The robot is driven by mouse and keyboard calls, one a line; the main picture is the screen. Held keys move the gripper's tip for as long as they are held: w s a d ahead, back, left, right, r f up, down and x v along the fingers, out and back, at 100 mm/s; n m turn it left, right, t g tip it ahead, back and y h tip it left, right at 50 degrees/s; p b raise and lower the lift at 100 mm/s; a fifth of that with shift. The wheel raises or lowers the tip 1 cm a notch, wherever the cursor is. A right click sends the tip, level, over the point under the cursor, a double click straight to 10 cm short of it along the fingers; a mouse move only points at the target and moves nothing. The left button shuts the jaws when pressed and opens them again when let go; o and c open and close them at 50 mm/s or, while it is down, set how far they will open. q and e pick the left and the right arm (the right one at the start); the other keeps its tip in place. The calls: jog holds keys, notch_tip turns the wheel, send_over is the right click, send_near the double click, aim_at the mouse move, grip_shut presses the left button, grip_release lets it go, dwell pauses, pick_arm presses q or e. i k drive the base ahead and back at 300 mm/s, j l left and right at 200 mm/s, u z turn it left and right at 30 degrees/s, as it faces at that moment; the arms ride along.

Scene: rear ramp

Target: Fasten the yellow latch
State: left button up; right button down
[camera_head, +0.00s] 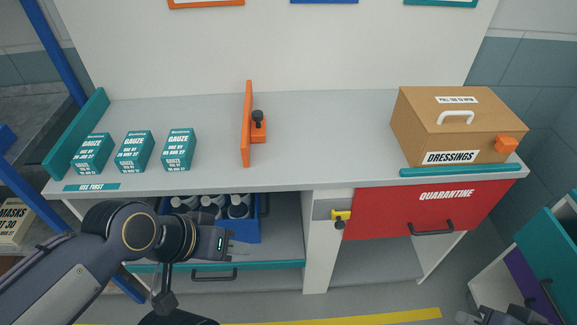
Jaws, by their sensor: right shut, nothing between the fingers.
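The yellow latch (341,215) sits on a grey plate on the white post at the left edge of the red QUARANTINE front (420,210). A dark knob hangs just below the latch, and the latch's right end lies at the edge of the red front. I cannot tell if it overlaps it. My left gripper (240,248) is left of the latch, in front of the open bay, apart from the latch. Its fingers are too small to tell open from shut. My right gripper (507,315) is at the bottom right, shut and empty, far from the latch.
Gauze boxes (135,151), an orange divider (247,125) and a DRESSINGS box (450,130) stand on the grey counter (320,140). A blue crate of bottles (240,228) is behind my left gripper. A teal drawer unit (550,250) stands at the right.

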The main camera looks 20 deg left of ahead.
aim_at(338, 215)
jog(key=k+j, duration=0.15)
jog(key=j, duration=0.2)
jog(key=k+j+z, duration=0.1)
jog(key=j, duration=0.25)
jog(key=k+j, duration=0.15)
jog(key=j, duration=0.2)
jog(key=k+j+z, duration=0.1)
jog(key=j, duration=0.25)
jog(key=k+j, duration=0.25)
jog(key=j+z, duration=0.05)
jog(key=j, duration=0.05)
